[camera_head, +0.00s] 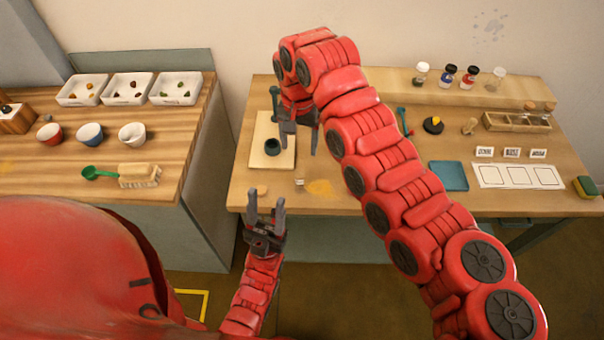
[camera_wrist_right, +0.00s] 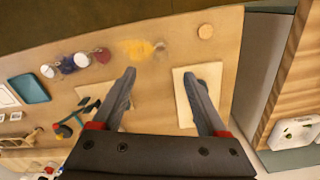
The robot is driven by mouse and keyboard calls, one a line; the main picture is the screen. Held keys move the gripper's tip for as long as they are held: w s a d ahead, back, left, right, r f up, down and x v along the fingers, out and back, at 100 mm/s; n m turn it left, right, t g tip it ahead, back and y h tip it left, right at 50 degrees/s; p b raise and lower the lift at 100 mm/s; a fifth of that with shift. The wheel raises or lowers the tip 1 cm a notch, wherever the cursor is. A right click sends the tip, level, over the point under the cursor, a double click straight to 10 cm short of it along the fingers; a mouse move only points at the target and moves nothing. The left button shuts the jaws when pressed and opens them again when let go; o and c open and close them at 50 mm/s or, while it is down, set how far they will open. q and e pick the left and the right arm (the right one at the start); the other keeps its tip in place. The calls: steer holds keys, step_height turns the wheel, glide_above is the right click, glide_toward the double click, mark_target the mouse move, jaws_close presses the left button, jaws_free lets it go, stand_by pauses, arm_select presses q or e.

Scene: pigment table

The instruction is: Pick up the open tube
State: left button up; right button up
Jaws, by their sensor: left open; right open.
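A small clear tube (camera_head: 299,178) stands near the table's front edge, beside a yellow powder spill (camera_head: 320,188). In the right wrist view the tube (camera_wrist_right: 159,50) is small and faint at the edge of the same spill (camera_wrist_right: 135,48). I cannot make out its mouth. A round tan disc (camera_head: 263,190) lies left of it. My right gripper (camera_head: 301,138) is open and empty, behind the tube and above the table by the pale board. In its wrist view the fingers (camera_wrist_right: 165,78) point toward the tube, apart from it. My left gripper (camera_head: 266,198) is open and empty at the front edge.
My right arm hides the table's middle; the wrist view shows jars (camera_wrist_right: 82,60) there. A blue tray (camera_head: 448,176) and bottles (camera_head: 448,75) on a raised shelf are further right.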

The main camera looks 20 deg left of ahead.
glide_above(300, 178)
steer(key=w, duration=0.1)
step_height(300, 178, down, 7)
steer(key=f+p, duration=0.2)
steer(key=f, duration=0.1)
steer(key=shift+a+f+p, duration=0.2)
steer(key=shift+f+p, duration=0.05)
steer(key=shift+p, duration=0.1)
steer(key=shift+w+f+p, duration=0.15)
steer(key=shift+f+p, duration=0.55)
steer(key=shift+a+f+p, duration=0.1)
steer(key=shift+f+p, duration=0.2)
steer(key=shift+f, duration=0.45)
steer(key=shift+w+f, duration=0.15)
steer(key=shift+f, duration=1.1)
jaws_close()
